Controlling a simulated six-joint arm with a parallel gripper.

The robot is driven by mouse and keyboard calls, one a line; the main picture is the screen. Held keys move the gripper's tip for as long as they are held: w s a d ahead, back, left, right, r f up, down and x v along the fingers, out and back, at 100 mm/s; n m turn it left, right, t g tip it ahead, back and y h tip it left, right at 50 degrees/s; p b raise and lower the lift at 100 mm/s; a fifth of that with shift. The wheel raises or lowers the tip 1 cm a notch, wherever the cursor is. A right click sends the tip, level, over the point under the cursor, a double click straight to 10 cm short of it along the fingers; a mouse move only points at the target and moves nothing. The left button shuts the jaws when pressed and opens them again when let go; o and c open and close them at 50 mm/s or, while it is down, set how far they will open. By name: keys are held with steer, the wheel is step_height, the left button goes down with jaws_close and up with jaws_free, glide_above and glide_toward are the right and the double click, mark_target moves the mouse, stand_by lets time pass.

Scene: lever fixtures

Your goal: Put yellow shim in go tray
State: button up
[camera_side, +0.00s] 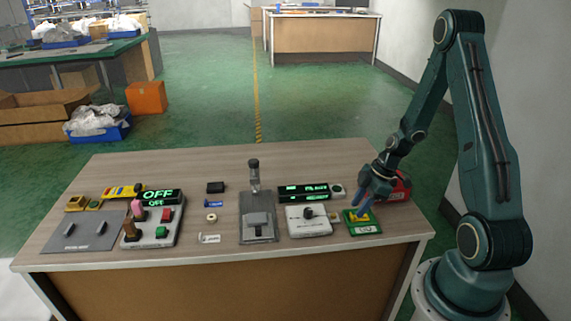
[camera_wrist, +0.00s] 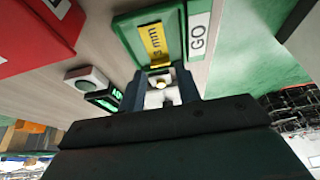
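The yellow shim (camera_wrist: 155,42), with dark "mm" lettering, lies inside the green go tray (camera_wrist: 121,28), which carries a white GO label (camera_wrist: 199,35). In the side view the shim (camera_side: 358,216) shows as a small yellow piece in the green tray (camera_side: 371,230) at the table's right front. My gripper (camera_side: 361,207) points down just above the tray. In the wrist view its two blue-grey fingers (camera_wrist: 161,84) stand apart, with the shim beyond their tips. Exact contact with the shim is hard to tell.
A red tray (camera_side: 398,188) stands behind my gripper, close by. A white fixture with a dark knob (camera_side: 308,222) and a display box (camera_side: 303,192) stand left of the go tray. A grey lever fixture (camera_side: 257,222) is farther left. Bare table (camera_side: 330,157) lies behind.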

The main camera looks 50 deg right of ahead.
steer(key=v, duration=0.9)
steer(key=shift+r, duration=0.25)
stand_by(0.4)
steer(key=w+a+r+m+h, duration=0.2)
steer(key=a+r, duration=0.5)
steer(key=r, duration=0.1)
steer(key=s+a+r+m+t, duration=0.1)
steer(key=s+a+r+m, duration=0.2)
steer(key=s+a+r, duration=0.2)
steer(key=s+a+r+m+t+h, duration=0.1)
steer(key=s+a+r+m, duration=0.3)
steer(key=a, duration=0.7)
steer(key=v, duration=0.4)
steer(key=shift+s+r, duration=0.25)
steer(key=shift+s, duration=0.1)
